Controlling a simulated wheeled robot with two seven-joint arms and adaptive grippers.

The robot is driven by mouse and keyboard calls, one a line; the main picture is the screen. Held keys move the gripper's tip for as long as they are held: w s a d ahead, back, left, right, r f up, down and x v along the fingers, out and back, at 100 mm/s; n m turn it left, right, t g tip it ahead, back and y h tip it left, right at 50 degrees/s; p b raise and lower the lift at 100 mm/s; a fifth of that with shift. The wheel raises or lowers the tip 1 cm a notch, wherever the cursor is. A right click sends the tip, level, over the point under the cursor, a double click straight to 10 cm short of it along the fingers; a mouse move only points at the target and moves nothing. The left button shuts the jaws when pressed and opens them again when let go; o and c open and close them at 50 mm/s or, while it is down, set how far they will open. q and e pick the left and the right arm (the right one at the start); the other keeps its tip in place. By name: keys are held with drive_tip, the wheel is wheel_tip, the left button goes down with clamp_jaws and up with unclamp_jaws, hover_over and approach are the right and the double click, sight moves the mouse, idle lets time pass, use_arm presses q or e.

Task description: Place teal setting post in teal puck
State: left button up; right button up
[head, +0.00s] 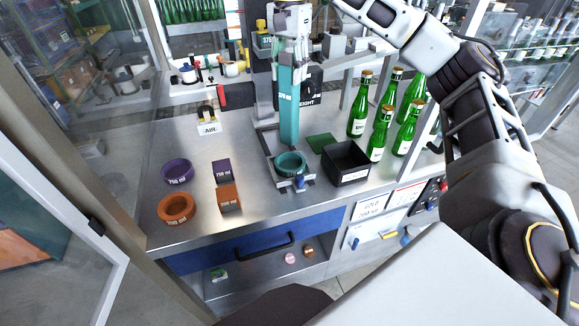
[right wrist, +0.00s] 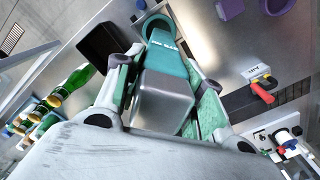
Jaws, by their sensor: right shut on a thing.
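The teal setting post (head: 289,115) hangs upright from my right gripper (head: 290,68), which is shut on its upper part. The teal puck (head: 291,163) sits on a metal fixture near the table's front edge. The post's lower end is close to the puck's back rim; I cannot tell whether it is above or behind the opening. In the right wrist view, the fingers (right wrist: 160,85) flank the post's grey top (right wrist: 160,100), and part of the teal puck (right wrist: 157,24) shows beyond it. My left gripper is not in view.
A black open box (head: 346,163) stands right of the puck, with several green bottles (head: 358,118) behind it. A purple ring (head: 177,172), an orange ring (head: 177,208), a purple block (head: 221,171) and an orange block (head: 230,197) stand at left. Bare table lies between.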

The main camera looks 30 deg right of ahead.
drive_tip(key=shift+n, duration=0.5)
